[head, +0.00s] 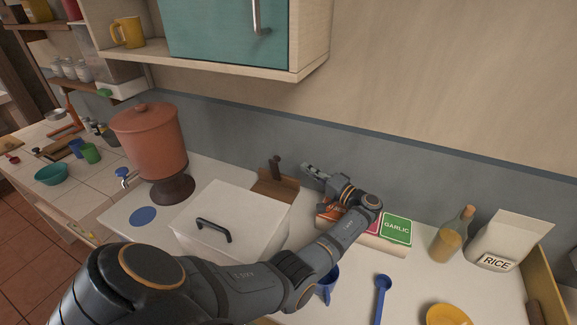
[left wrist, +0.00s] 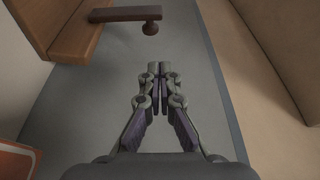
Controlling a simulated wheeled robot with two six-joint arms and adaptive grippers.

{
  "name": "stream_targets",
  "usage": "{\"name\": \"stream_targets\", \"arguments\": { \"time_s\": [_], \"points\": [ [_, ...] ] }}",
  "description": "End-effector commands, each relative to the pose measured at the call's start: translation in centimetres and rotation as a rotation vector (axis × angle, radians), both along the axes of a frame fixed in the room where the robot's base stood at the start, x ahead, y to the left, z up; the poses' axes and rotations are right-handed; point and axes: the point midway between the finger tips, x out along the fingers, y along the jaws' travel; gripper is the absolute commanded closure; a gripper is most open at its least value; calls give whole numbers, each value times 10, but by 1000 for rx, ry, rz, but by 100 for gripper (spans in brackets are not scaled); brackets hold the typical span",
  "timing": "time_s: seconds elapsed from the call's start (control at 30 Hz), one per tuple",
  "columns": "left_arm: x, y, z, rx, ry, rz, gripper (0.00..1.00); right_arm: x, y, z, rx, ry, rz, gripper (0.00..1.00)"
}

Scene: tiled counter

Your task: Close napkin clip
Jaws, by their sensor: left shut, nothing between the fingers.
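The napkin clip appears to be the brown wooden holder (head: 272,188) against the back wall, behind the white box. A dark arm with a knob (head: 276,162) stands up from it. In the left wrist view, its wooden bar (left wrist: 120,15) juts out to the right from the wooden body (left wrist: 75,32), with a round knob at its end. My left gripper (head: 308,168) is just right of the holder, shut and empty. In the left wrist view its fingertips (left wrist: 158,70) are together, apart from the bar and knob. Part of the holder is hidden behind the white box.
A white lidded box (head: 225,215) stands in front of the holder. Spice boxes, including a green garlic box (head: 397,229), sit beneath and beside my left wrist. A terracotta dispenser (head: 150,145) stands left, and a bottle (head: 450,238) and rice bag (head: 508,240) stand right.

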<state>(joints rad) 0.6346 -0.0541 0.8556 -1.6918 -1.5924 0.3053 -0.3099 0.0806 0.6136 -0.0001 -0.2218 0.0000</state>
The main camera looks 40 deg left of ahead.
Motion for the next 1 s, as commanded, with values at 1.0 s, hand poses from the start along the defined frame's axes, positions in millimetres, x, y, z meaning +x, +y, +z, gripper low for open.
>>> {"name": "stream_targets", "arguments": {
  "time_s": [1.0],
  "points": [
    [2, 99, -1, 0, -1, 0, 100, 12, 0, 25, 1, -18, 0, 24]
  ]
}}
